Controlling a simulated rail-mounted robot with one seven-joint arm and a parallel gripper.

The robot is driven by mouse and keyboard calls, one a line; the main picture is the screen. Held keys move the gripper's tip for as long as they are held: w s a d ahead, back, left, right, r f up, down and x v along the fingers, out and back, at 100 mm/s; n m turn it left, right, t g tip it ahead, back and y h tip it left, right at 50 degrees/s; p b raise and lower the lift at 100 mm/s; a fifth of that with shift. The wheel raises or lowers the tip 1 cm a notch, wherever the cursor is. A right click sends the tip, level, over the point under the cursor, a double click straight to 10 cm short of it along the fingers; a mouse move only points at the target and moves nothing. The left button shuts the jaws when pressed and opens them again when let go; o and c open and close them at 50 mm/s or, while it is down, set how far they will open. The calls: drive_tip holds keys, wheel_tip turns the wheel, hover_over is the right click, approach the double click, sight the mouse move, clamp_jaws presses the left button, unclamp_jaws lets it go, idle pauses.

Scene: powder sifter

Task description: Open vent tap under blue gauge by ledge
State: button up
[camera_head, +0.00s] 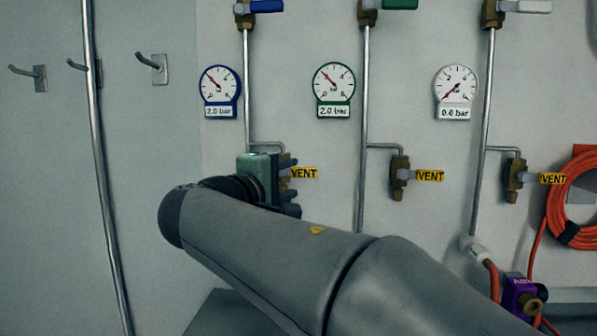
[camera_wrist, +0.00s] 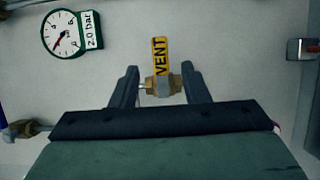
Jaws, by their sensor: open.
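The blue gauge (camera_head: 218,86) reads 2.0 bar on the wall in the head view. Below it and to its right is a brass vent tap, partly hidden by my gripper (camera_head: 289,186), with its yellow VENT tag (camera_head: 304,173) pointing sideways to the right. In the wrist view the brass tap (camera_wrist: 163,86) shows between the fingertips of my gripper (camera_wrist: 160,84), which is open. One finger is on each side of the tap, apparently clear of it. The VENT tag (camera_wrist: 160,56) extends beyond the fingertips.
The green gauge (camera_head: 333,85), also seen in the wrist view (camera_wrist: 62,32), and a white gauge (camera_head: 455,88) each have a similar vent tap (camera_head: 400,176) below. An orange hose coil (camera_head: 571,205) hangs at right. Wall hooks (camera_head: 152,68) and a tall metal rod (camera_head: 100,150) are at left.

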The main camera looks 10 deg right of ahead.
sight(304, 173)
drive_tip(key=x, duration=0.9)
drive_tip(key=shift+w+d+p, duration=0.1)
drive_tip(key=shift+p, duration=0.2)
clamp_jaws()
